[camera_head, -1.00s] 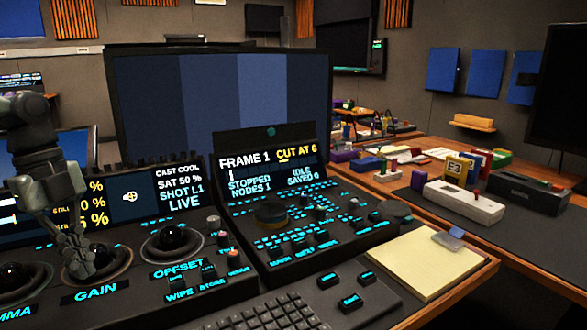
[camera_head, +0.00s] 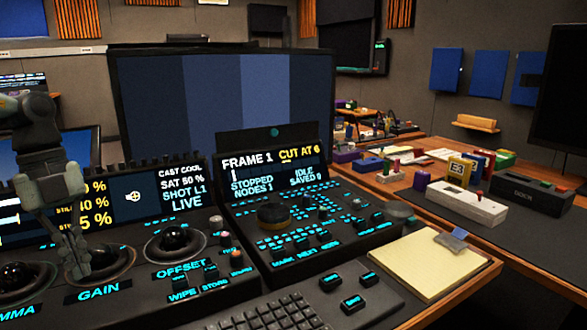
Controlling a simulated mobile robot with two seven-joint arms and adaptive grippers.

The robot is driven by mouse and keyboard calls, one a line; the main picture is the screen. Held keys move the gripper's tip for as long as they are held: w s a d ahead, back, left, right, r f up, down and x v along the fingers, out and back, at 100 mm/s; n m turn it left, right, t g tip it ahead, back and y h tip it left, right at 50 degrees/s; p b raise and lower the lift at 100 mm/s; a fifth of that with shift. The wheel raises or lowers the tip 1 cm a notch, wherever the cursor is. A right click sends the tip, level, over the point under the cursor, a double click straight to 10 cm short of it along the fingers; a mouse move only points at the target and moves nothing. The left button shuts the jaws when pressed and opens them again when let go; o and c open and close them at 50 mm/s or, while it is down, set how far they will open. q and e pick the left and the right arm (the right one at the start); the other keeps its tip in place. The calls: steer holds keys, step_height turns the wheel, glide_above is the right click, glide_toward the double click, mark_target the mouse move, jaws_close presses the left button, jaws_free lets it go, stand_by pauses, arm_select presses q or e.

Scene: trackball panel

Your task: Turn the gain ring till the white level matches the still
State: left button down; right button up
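The gain ring (camera_head: 122,262) is a dark ring around a black trackball, above the cyan word GAIN on the panel. My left gripper (camera_head: 80,268) comes down from the upper left onto the ring's left side and covers much of the ball. Its fingers look close together, but whether they touch or grip the ring cannot be told. The panel display (camera_head: 130,200) shows percent readouts, partly hidden by my arm, with SAT 50 %, SHOT L1 and LIVE. The large monitor (camera_head: 220,100) shows vertical blue-grey bands. My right gripper is not in view.
The offset trackball (camera_head: 174,240) is right of the gain ring, and another trackball (camera_head: 18,278) is left of it. A second console (camera_head: 272,213) with a dark knob, a keyboard (camera_head: 265,318) and a yellow notepad (camera_head: 418,262) lie to the right.

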arm_select(q)
steer(key=shift+a+f+m, duration=0.1)
steer(key=shift+a+m, duration=0.25)
steer(key=shift+m, duration=0.55)
step_height(320, 180, up, 9)
steer(key=p, duration=0.5)
steer(key=shift+p, duration=0.3)
